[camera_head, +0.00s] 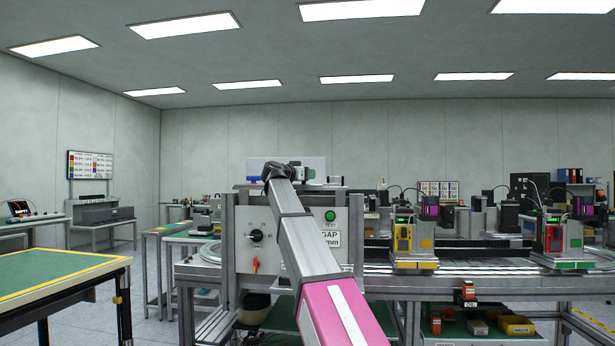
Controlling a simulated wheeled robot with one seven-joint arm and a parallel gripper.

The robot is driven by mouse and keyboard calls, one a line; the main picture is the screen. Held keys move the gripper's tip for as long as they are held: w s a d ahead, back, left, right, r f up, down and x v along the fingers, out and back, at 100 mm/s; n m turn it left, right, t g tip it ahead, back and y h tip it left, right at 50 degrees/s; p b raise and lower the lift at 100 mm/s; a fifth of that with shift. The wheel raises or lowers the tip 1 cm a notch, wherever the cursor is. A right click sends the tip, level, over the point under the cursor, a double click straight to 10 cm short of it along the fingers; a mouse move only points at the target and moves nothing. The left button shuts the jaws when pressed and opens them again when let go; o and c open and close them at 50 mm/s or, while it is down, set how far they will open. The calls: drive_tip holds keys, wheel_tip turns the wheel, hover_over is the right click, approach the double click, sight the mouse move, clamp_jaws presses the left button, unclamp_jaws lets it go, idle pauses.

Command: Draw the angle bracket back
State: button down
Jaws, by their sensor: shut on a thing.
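My arm reaches up from the bottom middle to the top of a grey panel (258,262). My gripper (278,172) is the small dark end there, at the upper edge of the panel; its fingers are small and mostly hidden. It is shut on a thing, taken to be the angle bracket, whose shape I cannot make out. The profile frame of aluminium bars (230,250) stands around the panel. The panel carries a black knob, a green light and a GAP label, partly covered by my arm.
A green-topped table (60,275) with a yellow edge stands at the left. A long bench (480,270) at the right carries a yellow device (403,238) and a green-and-red device (553,237). Yellow bins (516,325) sit below.

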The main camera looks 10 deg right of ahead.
drive_tip(key=shift+s+f, duration=0.1)
drive_tip(key=shift+s, duration=0.1)
drive_tip(key=c, duration=0.8)
unclamp_jaws()
drive_tip(key=shift+o, duration=0.2)
drive_tip(key=shift+a, duration=0.1)
drive_tip(key=v, duration=1.1)
